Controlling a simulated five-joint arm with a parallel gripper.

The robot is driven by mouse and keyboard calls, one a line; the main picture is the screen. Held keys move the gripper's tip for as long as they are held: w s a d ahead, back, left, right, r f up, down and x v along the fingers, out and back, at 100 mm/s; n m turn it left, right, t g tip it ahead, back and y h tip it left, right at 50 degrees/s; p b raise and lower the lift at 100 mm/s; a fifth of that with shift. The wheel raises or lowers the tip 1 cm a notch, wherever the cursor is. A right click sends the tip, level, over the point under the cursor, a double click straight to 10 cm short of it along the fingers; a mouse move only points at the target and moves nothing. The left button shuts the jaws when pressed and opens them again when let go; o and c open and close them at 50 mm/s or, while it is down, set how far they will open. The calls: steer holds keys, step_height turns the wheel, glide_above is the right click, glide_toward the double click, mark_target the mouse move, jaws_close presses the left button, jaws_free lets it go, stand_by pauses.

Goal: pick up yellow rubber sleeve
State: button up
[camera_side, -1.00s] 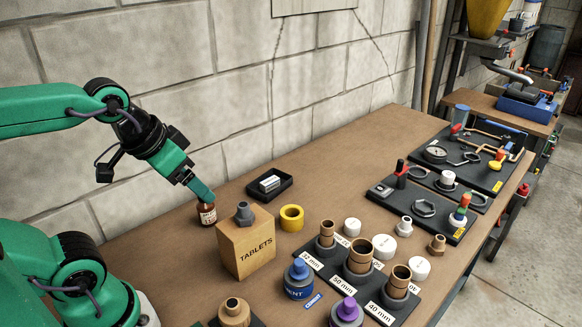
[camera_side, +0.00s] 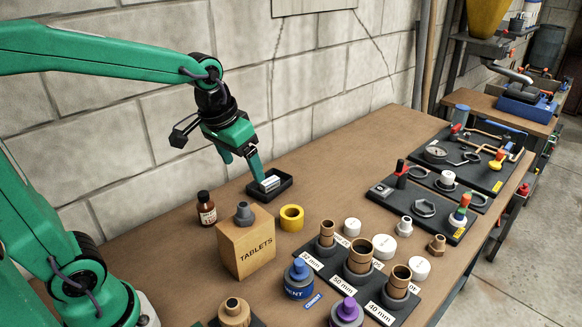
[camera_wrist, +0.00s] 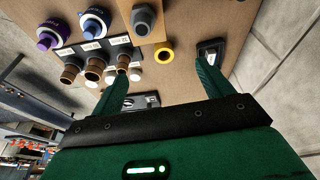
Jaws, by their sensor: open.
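The yellow rubber sleeve (camera_side: 291,218) is a short ring resting on the bench, right of the tablets box and in front of the black tray. It also shows in the wrist view (camera_wrist: 164,55), between the two fingers and beyond their tips. My gripper (camera_side: 243,170) is open and empty, above the bench at the back. In the side view one fingertip overlaps the black tray; I cannot tell whether it touches. The wrist view shows my gripper (camera_wrist: 163,68) with its fingers spread wide. The sleeve stands apart from both fingers.
The black tray (camera_side: 284,192) holds a small pale box. The tablets box (camera_side: 247,247) carries a grey fitting. A brown bottle (camera_side: 206,208) stands to its left. A board (camera_side: 385,304) with brown pipe pieces and several white caps lies to the right. The wall is close behind.

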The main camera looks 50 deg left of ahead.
steer(key=w+f+g, duration=0.1)
steer(key=w+f, duration=0.4)
steer(key=w, duration=0.2)
steer(key=n+g, duration=0.1)
steer(key=g, duration=0.1)
glide_toward(292, 213)
steer(key=s+d, duration=0.1)
steer(key=shift+s+d+f, duration=0.15)
steer(key=shift+f, duration=1.5)
steer(key=shift+d+f, duration=0.1)
steer(key=shift+f, duration=2.5)
steer(key=c, duration=1.3)
steer(key=shift+o, duration=0.2)
steer(key=shift+r, duration=0.1)
